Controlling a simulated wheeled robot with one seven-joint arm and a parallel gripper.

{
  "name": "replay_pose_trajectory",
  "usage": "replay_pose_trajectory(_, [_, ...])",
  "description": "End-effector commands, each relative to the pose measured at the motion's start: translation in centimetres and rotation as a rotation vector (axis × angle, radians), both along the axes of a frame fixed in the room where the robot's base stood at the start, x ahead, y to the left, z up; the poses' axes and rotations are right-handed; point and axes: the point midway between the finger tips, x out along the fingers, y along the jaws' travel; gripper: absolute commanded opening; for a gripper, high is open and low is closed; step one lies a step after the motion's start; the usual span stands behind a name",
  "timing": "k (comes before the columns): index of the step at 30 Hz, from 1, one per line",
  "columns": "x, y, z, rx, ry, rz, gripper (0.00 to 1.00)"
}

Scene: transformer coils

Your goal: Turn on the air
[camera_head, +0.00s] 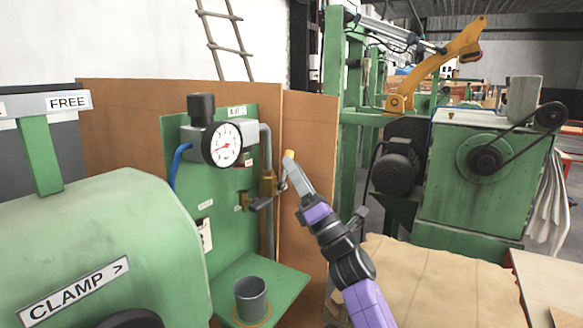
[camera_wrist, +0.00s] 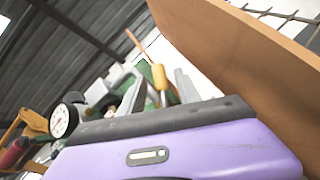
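A green panel (camera_head: 180,150) with a small plate that seems to read "AIR" carries a round white pressure gauge (camera_head: 223,145), a dark-capped regulator and a vertical grey pipe. A brass valve (camera_head: 268,185) sits on the pipe. A yellow grip (camera_head: 289,154), seemingly the valve's handle, shows right at the tip of my gripper (camera_head: 293,172). In the wrist view the yellow grip (camera_wrist: 160,77) appears between the two spread fingers (camera_wrist: 160,92), with space on both sides. Whether anything touches it I cannot tell. The gauge (camera_wrist: 62,120) shows at the left there.
A brown board (camera_head: 308,180) stands close behind and beside my gripper; it fills the wrist view's right side. A green machine marked "CLAMP" (camera_head: 110,240) is at left. A grey cup (camera_head: 251,298) stands on the panel's shelf. A belt-driven machine (camera_head: 475,180) is at right.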

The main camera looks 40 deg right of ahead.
Motion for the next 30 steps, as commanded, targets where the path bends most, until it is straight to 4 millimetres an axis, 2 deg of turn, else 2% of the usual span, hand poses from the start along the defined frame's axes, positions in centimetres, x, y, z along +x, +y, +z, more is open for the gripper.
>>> replay_pose_trajectory(3, [-1.5, -0.1, -1.7, 0.003, 0.003, -0.002, 0.4])
replay_pose_trajectory(9, [-3.7, -0.1, -3.6, 0.001, 0.001, -0.001, 0.4])
replay_pose_trajectory(15, [-4.6, -0.1, -4.4, 0.0, 0.001, -0.001, 0.4])
replay_pose_trajectory(22, [-4.6, -0.1, -4.4, 0.0, 0.001, -0.001, 0.4])
replay_pose_trajectory(28, [-4.6, -0.2, -3.3, 0.0, 0.0, -0.002, 0.0])
replay_pose_trajectory(30, [-4.9, -0.3, -2.2, -0.005, -0.006, -0.006, 0.0])
